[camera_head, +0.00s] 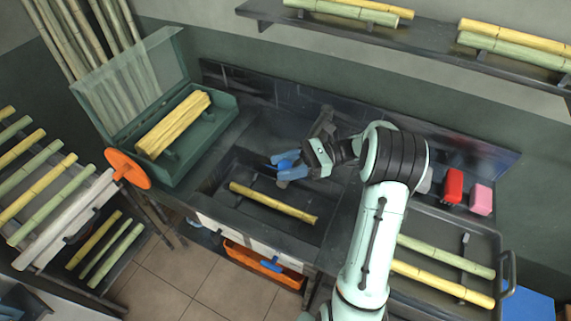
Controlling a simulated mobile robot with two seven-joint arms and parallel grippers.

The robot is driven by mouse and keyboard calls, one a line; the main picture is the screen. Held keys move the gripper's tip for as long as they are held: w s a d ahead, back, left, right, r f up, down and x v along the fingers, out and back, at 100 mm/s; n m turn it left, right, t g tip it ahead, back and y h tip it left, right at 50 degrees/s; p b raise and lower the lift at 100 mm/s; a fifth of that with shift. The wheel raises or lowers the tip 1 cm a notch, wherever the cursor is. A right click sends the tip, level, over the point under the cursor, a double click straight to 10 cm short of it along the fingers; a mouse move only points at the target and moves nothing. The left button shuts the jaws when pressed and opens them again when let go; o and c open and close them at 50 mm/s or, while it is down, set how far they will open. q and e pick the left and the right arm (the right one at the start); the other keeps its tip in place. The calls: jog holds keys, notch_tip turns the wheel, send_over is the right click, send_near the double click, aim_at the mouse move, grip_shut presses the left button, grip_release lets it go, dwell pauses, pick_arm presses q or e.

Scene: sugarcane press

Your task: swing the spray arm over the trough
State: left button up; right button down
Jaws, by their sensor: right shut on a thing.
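The trough (222,203) is a dark sunken basin in the middle of the counter, with a yellow cane (272,203) lying in it. My right gripper (291,167) is at the back right of the trough, reaching in from the right. It is shut on the spray arm, at a blue part (286,158) beside its fingers. A dark upright post (323,122) stands just behind the gripper. The gripper and wrist hide much of the spray arm, so its exact line is unclear. My left gripper is not in view.
A tray (487,240) with canes is at the right. Red (453,186) and pink (481,199) blocks stand behind it. An orange bin (262,265) is below the counter.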

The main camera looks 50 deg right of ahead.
jog(key=shift+r, duration=0.3)
jog(key=c, duration=0.8)
grip_release()
jog(key=shift+o, duration=0.4)
jog(key=shift+f, duration=0.1)
jog(key=shift+d+f, duration=0.1)
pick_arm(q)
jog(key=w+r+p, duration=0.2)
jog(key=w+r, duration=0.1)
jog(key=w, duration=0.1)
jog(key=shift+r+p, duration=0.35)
pick_arm(e)
jog(key=v, duration=1.3)
jog(key=shift+s+d, duration=0.1)
